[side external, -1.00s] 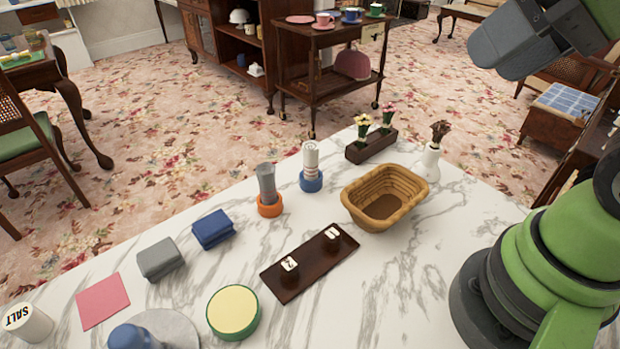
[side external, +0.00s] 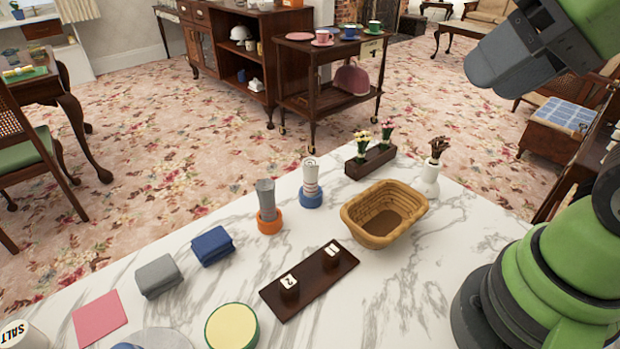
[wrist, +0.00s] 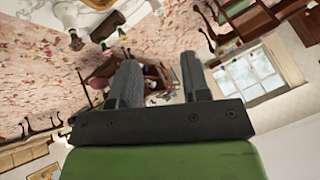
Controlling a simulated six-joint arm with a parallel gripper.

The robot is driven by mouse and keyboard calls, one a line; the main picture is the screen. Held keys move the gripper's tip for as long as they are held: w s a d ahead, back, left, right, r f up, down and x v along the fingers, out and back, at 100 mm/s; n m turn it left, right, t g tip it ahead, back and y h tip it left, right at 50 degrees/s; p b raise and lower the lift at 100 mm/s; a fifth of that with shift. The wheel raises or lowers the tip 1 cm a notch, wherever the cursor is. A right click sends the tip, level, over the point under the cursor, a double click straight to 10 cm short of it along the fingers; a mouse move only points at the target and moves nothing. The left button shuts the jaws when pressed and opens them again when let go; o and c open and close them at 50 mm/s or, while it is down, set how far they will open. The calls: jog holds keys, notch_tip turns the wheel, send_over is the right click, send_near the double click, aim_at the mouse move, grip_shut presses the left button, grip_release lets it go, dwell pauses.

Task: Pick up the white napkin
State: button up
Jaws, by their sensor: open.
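The white napkin (side external: 310,174) is rolled up with thin dark bands. It stands upright in a blue ring holder (side external: 311,198) on the marble table, in the side view. A rolled grey napkin (side external: 265,196) stands in an orange ring (side external: 269,222) to its left. My gripper (wrist: 160,78) is open, its two fingers apart with nothing between them in the wrist view. In the side view it is raised at the top right, well away from the napkin. The wrist view looks out at the room, and I cannot make out the napkin there.
A wicker basket (side external: 354,217), a flower planter (side external: 371,163) and a white vase (side external: 430,180) stand to the napkin's right. A dark tray (side external: 309,283) with two numbered pieces lies in front. Blue (side external: 212,246) and grey (side external: 158,276) folded cloths lie to the left.

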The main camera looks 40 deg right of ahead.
jog(key=o, duration=0.4)
jog(key=n+g+h, duration=0.1)
jog(key=g+h, duration=0.1)
jog(key=g, duration=0.5)
send_over(311, 176)
jog(key=w+d, duration=0.1)
notch_tip(311, 176, down, 21)
jog(key=shift+w, duration=0.1)
jog(key=shift+f, duration=3.1)
